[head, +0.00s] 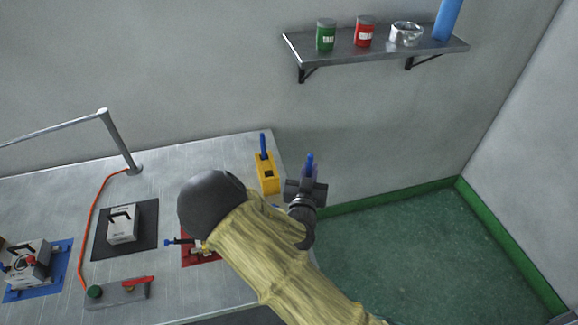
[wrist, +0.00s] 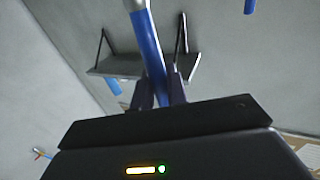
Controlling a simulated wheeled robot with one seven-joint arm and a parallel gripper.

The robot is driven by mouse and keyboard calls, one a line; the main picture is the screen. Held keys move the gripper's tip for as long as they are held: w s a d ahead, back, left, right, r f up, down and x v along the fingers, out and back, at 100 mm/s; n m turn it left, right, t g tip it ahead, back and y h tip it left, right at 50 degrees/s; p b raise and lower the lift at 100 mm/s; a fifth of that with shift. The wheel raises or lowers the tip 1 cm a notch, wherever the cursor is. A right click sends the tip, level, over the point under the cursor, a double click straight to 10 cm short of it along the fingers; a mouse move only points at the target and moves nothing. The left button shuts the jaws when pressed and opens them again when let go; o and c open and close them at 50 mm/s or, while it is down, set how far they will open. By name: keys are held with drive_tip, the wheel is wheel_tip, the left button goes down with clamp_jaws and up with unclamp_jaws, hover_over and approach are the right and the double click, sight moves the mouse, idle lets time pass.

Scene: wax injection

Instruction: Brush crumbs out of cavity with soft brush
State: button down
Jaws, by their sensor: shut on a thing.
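My gripper (head: 306,184) is raised beyond the right end of the bench, with my sleeved arm reaching in from below. It is shut on a blue-handled tool, apparently the brush (head: 310,162). In the wrist view the blue brush handle (wrist: 148,42) stands between my fingers (wrist: 160,90), slightly tilted, with a pale part at the top edge; its bristles are not seen. A block with a black handle (head: 123,230) rests on a black mat, and another block (head: 28,268) is on a blue mat. I cannot make out a cavity or crumbs.
A yellow holder (head: 267,175) with a blue handle stands at the bench's back right. A red mat (head: 190,258) is partly hidden by my arm. A wall shelf (head: 380,50) carries cans, a roll and a blue cylinder. Open green floor (head: 400,240) lies right of the bench.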

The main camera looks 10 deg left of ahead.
drive_tip(key=d+f+b, duration=0.2)
drive_tip(key=d+f, duration=0.7)
drive_tip(key=d, duration=0.3)
drive_tip(key=d+f+h+b, duration=0.1)
drive_tip(key=d+f+b, duration=0.2)
drive_tip(key=d+f, duration=0.7)
drive_tip(key=shift+s+d+f+m+b, duration=0.2)
drive_tip(key=shift+s+d+m+b, duration=0.15)
drive_tip(key=shift+d, duration=0.8)
drive_tip(key=shift+s, duration=0.1)
